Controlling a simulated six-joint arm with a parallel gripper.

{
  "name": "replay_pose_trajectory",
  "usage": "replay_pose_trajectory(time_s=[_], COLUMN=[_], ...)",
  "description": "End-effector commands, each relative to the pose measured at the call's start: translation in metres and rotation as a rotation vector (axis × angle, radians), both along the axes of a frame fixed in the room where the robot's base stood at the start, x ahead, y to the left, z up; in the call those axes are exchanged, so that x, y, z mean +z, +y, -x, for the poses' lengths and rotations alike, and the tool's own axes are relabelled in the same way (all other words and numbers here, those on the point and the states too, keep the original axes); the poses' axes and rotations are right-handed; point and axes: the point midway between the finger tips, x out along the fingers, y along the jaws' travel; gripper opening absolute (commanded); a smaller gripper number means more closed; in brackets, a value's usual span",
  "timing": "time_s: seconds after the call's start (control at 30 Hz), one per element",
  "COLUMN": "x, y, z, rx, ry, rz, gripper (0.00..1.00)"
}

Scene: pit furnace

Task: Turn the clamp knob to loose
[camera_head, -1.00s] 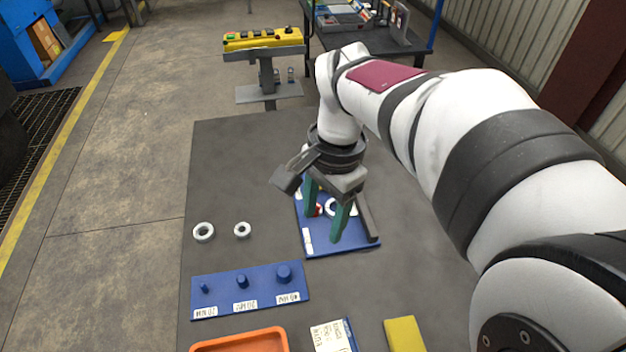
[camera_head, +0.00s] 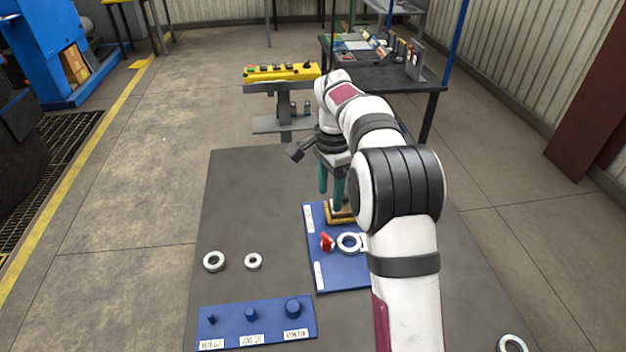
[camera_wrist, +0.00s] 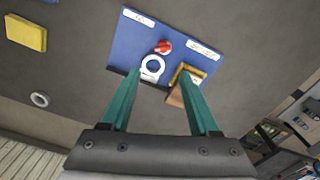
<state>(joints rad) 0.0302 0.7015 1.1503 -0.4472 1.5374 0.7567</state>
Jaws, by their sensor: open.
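The red clamp knob (camera_head: 327,241) sits on a blue board (camera_head: 318,278) on the dark table. It also shows in the wrist view (camera_wrist: 163,46). A white ring (camera_head: 349,243) is right beside it on the board. My gripper (camera_head: 331,192) is open, its two green fingers pointing down near the far edge of the board, beyond the knob. In the wrist view my gripper (camera_wrist: 158,82) has nothing between its fingers, and the knob lies past the fingertips. The board's labels are too small to read, so the knob's setting cannot be told. My arm hides the board's right side.
A yellow-framed piece (camera_head: 340,216) stands at the board's far edge, close to the fingers. Loose rings (camera_head: 214,261) (camera_head: 253,261) lie left of the board. A blue peg plate (camera_head: 257,323) lies in front. A yellow block (camera_wrist: 26,33) shows in the wrist view.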

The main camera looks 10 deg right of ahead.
Motion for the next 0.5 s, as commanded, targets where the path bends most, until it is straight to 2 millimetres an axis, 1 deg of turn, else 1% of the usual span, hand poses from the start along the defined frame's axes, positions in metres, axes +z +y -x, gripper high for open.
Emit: replay_pose_trajectory(time_s=[0.03,0.07,0.17,0.4,0.5], x=[-0.006,-0.009,-0.025,-0.095,-0.120], y=[-0.001,-0.001,-0.001,-0.001,-0.001], z=[-0.006,-0.007,-0.007,-0.006,-0.006], rx=[-0.009,-0.012,-0.013,-0.011,-0.011], ry=[0.000,0.000,0.003,0.003,0.002], rz=[0.002,0.003,0.004,0.003,0.003], gripper=[0.61,0.61,0.61,0.61,0.61])
